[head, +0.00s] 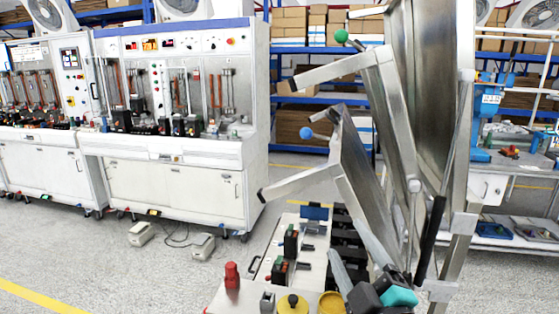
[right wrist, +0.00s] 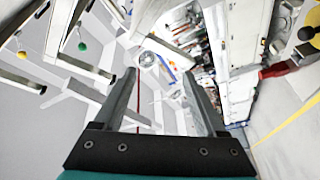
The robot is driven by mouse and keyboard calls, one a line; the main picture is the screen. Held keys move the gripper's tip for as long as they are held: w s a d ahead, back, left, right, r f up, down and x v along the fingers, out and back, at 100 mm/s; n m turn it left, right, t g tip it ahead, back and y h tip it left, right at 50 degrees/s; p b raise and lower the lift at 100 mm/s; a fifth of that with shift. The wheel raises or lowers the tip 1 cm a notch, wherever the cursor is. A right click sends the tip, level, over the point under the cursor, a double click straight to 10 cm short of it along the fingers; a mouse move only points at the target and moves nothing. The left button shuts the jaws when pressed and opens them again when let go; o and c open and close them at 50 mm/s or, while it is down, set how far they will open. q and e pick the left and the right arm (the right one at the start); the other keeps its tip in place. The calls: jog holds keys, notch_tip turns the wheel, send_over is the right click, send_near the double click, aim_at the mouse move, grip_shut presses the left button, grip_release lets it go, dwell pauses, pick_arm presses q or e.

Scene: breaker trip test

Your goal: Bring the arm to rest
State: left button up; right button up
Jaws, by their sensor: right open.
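My right gripper (head: 360,262) is low in the head view, right of centre, with its teal and black body beside the tilted metal panels. In the right wrist view its two grey fingers (right wrist: 161,78) stand wide apart with nothing between them. My left gripper is not in view. A small bench top (head: 238,294) in front carries breakers (head: 291,243), a red knob (head: 232,275) and a yellow round part (head: 292,304). My gripper is at the right of these parts and holds none of them.
Tilted metal panels with frames (head: 365,185) rise close behind and right of my right gripper. White test benches (head: 180,185) stand at the back left. Shelves with cardboard boxes (head: 289,25) are behind. The grey floor (head: 170,278) at the left is mostly open.

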jog(key=s+d+f+m+g+h, duration=0.2)
jog(key=f+m, duration=0.1)
jog(key=f, duration=0.3)
jog(key=s+d+f+m+g+h, duration=0.1)
jog(key=d+f+m+g, duration=0.15)
jog(key=f, duration=0.25)
jog(key=s+f+m+g, duration=0.6)
jog(key=s+f+g, duration=0.5)
jog(key=s+f, duration=0.7)
jog(key=s+f+g+b, duration=0.2)
jog(key=s+f+b, duration=0.15)
jog(key=f, duration=2.05)
jog(key=s+d+f+b, duration=0.2)
jog(key=s+d+f, duration=0.1)
jog(key=s+f, duration=1.2)
jog(key=shift+s+f+g, duration=0.35)
jog(key=shift+f, duration=0.2)
